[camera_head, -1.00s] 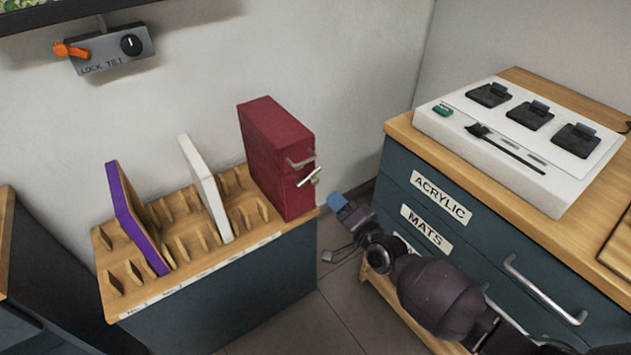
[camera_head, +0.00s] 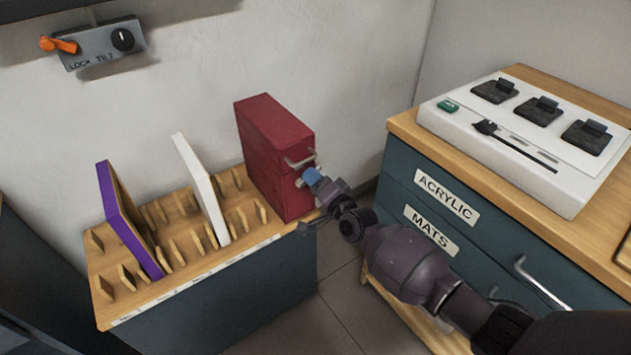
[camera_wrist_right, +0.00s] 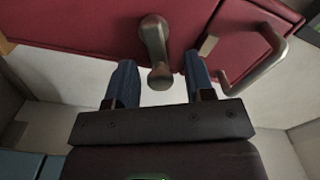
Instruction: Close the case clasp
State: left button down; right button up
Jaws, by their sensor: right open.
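The red case (camera_head: 272,150) stands upright at the right end of the slotted wooden rack. Its front face carries a metal handle (camera_head: 301,160); the clasp is mostly hidden behind my gripper in the head view. In the right wrist view the case (camera_wrist_right: 90,25) fills the top, with the metal clasp lever (camera_wrist_right: 157,50) sticking out and the handle (camera_wrist_right: 268,62) to its right. My right gripper (camera_head: 308,198) is at the case's front; in the wrist view its blue fingers (camera_wrist_right: 160,84) are open on either side of the lever's end. I cannot tell whether they touch it. My left gripper is not in view.
The rack (camera_head: 110,318) also holds a white panel (camera_head: 203,190) and a purple-edged panel (camera_head: 128,222). A drawer cabinet (camera_head: 400,165) with a white device (camera_head: 535,130) stands at the right. A lock-tilt box (camera_head: 97,48) hangs on the wall.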

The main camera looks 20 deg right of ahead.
jog(key=c, duration=0.9)
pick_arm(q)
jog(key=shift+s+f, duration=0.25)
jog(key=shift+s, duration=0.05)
